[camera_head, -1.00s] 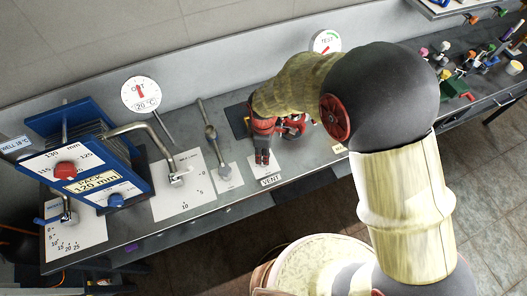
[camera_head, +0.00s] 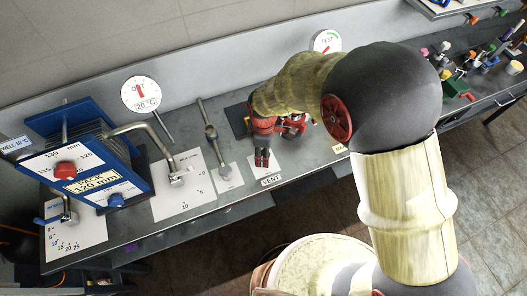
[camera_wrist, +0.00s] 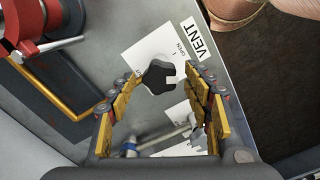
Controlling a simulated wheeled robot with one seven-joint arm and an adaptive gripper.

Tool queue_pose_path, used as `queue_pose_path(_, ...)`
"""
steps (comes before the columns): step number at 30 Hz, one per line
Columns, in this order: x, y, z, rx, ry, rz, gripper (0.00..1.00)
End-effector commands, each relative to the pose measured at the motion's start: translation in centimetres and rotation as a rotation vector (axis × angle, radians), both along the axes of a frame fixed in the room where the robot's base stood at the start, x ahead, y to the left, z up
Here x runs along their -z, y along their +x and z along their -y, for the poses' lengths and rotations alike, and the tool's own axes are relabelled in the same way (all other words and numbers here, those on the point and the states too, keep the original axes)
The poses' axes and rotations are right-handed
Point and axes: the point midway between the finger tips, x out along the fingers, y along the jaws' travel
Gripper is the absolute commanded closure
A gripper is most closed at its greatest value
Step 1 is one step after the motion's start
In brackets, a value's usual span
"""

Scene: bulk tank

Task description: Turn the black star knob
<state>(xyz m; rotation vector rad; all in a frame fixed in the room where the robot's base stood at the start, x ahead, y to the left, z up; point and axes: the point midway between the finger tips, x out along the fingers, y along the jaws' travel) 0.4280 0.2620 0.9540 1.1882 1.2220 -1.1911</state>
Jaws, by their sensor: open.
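The black star knob (camera_wrist: 158,76) sits on a white plate (camera_wrist: 150,48) in the wrist view, with a light pointer mark on its right side. A VENT label (camera_wrist: 198,40) is beside it. My gripper (camera_wrist: 160,92) is open, one yellow-padded finger to each side of the knob in the picture. The knob appears between and just beyond the fingertips, and I see no contact. In the head view my gripper (camera_head: 262,157) is over the bench above the VENT label (camera_head: 271,181); I cannot make out the knob there.
A lever on a white plate (camera_head: 197,200) and a slimmer lever (camera_head: 211,132) stand left of my gripper. The blue plate pack (camera_head: 125,190) is farther left. Red fittings (camera_wrist: 35,45) are close by in the wrist view. The bench's front edge is near the VENT label.

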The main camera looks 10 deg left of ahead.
Motion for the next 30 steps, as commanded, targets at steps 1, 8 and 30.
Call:
queue_pose_path(1,-0.5,0.1,-0.1,0.0,0.002,0.003,0.5)
queue_pose_path(8,-4.6,0.2,-0.1,0.0,0.004,0.006,0.5)
queue_pose_path(30,-11.7,0.1,0.0,0.0,0.0,0.001,0.5)
